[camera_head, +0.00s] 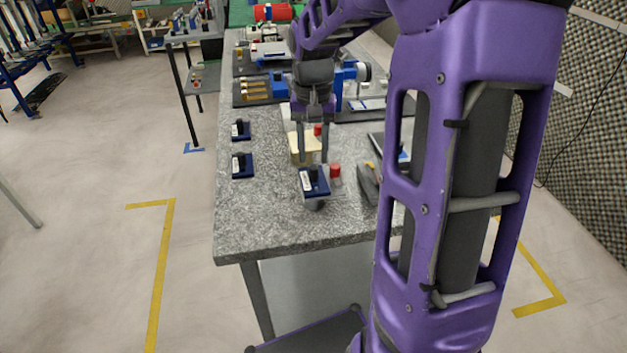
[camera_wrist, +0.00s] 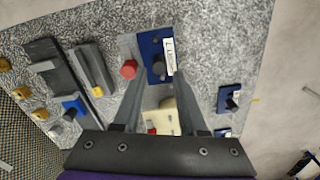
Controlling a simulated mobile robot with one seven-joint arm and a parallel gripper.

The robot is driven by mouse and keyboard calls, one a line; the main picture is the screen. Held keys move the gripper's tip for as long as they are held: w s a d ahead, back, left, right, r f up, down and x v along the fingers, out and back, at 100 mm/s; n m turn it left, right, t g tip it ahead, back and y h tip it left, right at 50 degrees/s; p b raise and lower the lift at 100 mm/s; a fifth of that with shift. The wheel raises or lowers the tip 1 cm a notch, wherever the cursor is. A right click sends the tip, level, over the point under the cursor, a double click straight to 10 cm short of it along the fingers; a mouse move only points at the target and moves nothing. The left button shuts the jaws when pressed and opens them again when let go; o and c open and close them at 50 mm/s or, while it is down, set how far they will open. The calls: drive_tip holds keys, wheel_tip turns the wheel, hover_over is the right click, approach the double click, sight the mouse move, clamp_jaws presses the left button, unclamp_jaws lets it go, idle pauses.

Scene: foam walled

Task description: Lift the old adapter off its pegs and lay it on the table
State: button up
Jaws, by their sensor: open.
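A blue plate-like adapter (camera_head: 313,184) with a black knob and a white label sits near the table's front edge, on a grey support. It also shows in the wrist view (camera_wrist: 154,48). No pegs can be made out under it. My gripper (camera_head: 313,160) points down just behind this adapter in the head view, open and empty. In the wrist view its fingers flank the near edge of the adapter; I cannot tell whether they reach around it. Two similar blue plates with black knobs, a nearer one (camera_head: 242,165) and a farther one (camera_head: 240,130), lie on the table at left.
A red knob (camera_head: 335,170) stands close to the right of the adapter. A cream block (camera_head: 295,150) lies behind it, partly hidden by my fingers. Grey trays with tools (camera_head: 260,92) fill the table's back. The front left of the stone-grey table (camera_head: 255,215) is clear.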

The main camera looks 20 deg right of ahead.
sight(314, 167)
wheel_tip(314, 167, down, 5)
drive_tip(key=shift+s+r+b, duration=0.1)
drive_tip(key=shift+r+b, duration=0.05)
drive_tip(key=shift+b, duration=0.2)
clamp_jaws()
